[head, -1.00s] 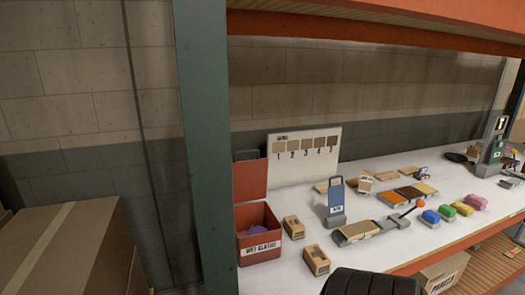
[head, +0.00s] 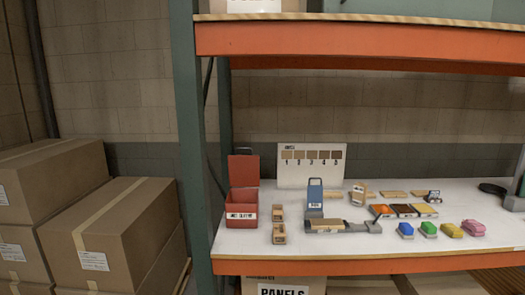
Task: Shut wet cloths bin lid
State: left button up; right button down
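The red wet cloths bin (head: 242,209) stands at the left end of the white shelf top, close to the green post. It has a white label on its front. Its red lid (head: 243,170) stands upright at the back of the bin, so the bin is open. The inside of the bin is dark from here, and I cannot make out cloths in it. Neither of my grippers shows in the head view.
A green rack post (head: 190,130) rises left of the bin, with an orange beam (head: 360,46) above. Wooden blocks (head: 279,232), a blue-handled holder (head: 315,198) and several coloured blocks (head: 429,229) stand to the right. Cardboard boxes (head: 110,230) fill the left side.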

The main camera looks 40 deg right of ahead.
aim_at(244, 171)
jog(key=z, duration=0.85)
